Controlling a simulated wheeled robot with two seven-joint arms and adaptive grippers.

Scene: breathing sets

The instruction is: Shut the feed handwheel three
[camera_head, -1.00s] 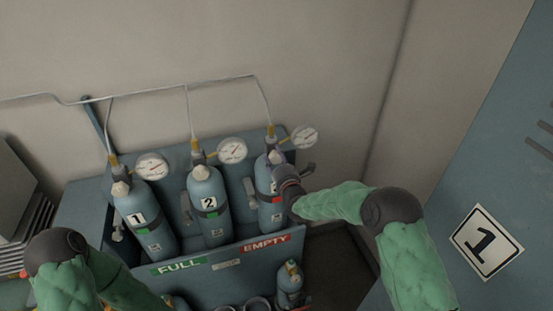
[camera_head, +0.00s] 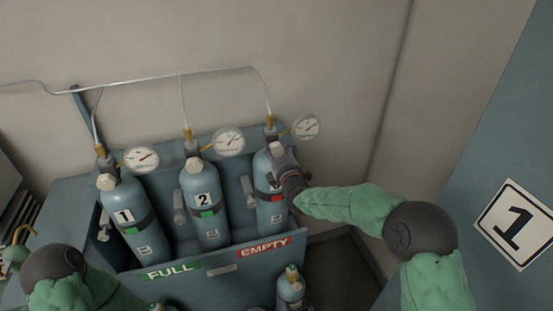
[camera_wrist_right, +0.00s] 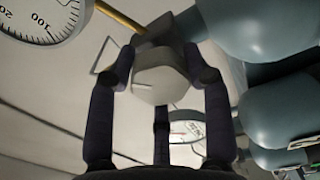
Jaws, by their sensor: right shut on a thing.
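The third cylinder (camera_head: 272,214), the rightmost of the row, is blue-grey with a dark strap and a red tag. My right gripper (camera_head: 280,156) is at its top and hides its handwheel and part of its shoulder. In the right wrist view, the pale faceted handwheel (camera_wrist_right: 160,84) sits between the dark fingers of the right gripper (camera_wrist_right: 163,58), which is shut on it. The gauge (camera_head: 306,127) of this cylinder stands to its right.
Cylinder one (camera_head: 124,214) and cylinder two (camera_head: 206,205) stand to the left, each with a green tag. The rack's front (camera_head: 215,280) carries FULL and EMPTY signs. A loose cylinder (camera_head: 291,288) stands before it. A blue panel marked 1 (camera_head: 515,225) is at the right.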

